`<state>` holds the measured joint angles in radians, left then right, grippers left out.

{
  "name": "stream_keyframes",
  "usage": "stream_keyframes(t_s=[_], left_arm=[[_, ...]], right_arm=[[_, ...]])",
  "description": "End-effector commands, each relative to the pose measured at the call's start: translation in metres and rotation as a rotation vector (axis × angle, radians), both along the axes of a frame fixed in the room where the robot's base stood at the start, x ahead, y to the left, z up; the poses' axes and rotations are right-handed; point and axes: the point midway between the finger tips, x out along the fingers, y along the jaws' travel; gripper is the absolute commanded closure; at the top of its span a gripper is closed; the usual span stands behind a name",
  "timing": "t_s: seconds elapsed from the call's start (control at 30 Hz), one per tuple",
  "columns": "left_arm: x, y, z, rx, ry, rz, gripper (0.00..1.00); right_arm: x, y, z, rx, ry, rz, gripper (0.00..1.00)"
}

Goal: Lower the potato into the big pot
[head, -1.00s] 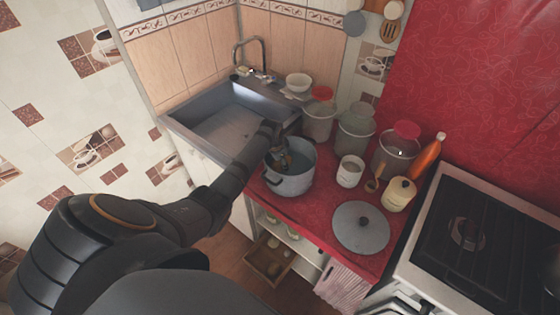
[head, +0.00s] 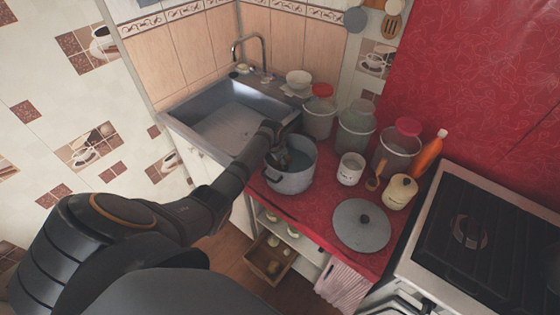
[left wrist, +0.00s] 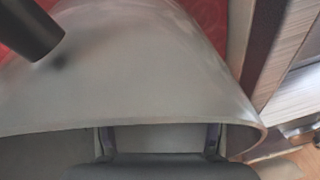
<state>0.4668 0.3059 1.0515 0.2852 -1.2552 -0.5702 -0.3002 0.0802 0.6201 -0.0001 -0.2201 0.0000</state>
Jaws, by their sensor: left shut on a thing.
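The big pot (head: 292,183) is a grey metal pot with side handles, standing on the red counter beside the sink, with bluish-grey liquid inside. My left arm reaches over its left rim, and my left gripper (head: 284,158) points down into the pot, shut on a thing. The potato cannot be made out; the gripper and wrist cover that spot. The left wrist view shows a curved grey metal wall (left wrist: 150,85) very close, probably the pot's, and a dark rod at upper left. My right gripper is not in view.
A sink (head: 225,120) lies to the left of the pot. A white mug (head: 350,170), several jars and an orange bottle (head: 427,155) stand behind and to the right. A round lid (head: 361,226) lies in front, near the stove (head: 480,235).

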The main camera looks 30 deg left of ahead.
Motion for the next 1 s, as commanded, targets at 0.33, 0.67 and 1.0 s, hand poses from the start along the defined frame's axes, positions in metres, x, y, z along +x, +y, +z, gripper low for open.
stream_keyframes(t_s=[0.33, 0.67, 1.0], left_arm=[[0.0, 0.0, -0.005, 0.0, -0.001, 0.0, 0.75], [0.001, 0.0, -0.01, 0.0, -0.001, 0.0, 0.75], [0.0, 0.0, -0.011, 0.0, -0.001, 0.0, 0.37]], right_arm=[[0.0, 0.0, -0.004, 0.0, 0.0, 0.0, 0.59], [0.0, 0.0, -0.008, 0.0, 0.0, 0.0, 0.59], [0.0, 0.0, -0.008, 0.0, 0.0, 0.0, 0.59]])
